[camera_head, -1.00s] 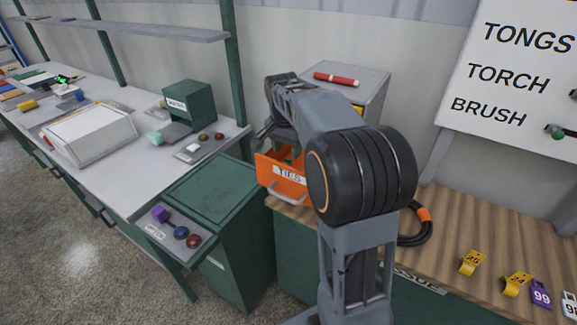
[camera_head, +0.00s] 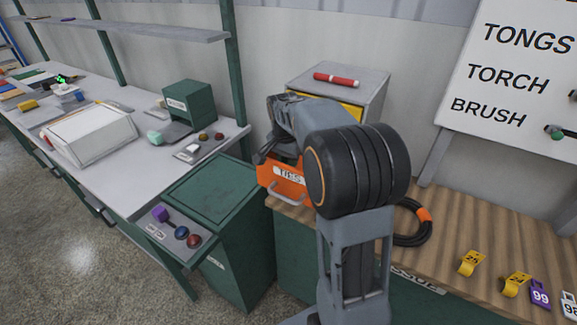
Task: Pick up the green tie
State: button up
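An orange drawer labelled TIES (camera_head: 270,178) stands open at the front of a grey cabinet on the wooden bench. My gripper (camera_head: 263,158) is at the drawer's left part, low at its rim, mostly hidden by my own arm. Its fingertips are too small and dark to tell whether they are open or shut. I cannot make out the green tie now; the drawer's inside is covered by my arm.
The grey cabinet (camera_head: 368,88) carries a red cylinder (camera_head: 336,80) on top. Yellow and purple number tags lie further right. A green bin (camera_head: 215,190) stands left of the drawer.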

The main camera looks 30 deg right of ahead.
grip_shut()
notch_tip(320, 180, up, 10)
grip_release()
grip_shut()
dwell(0.5)
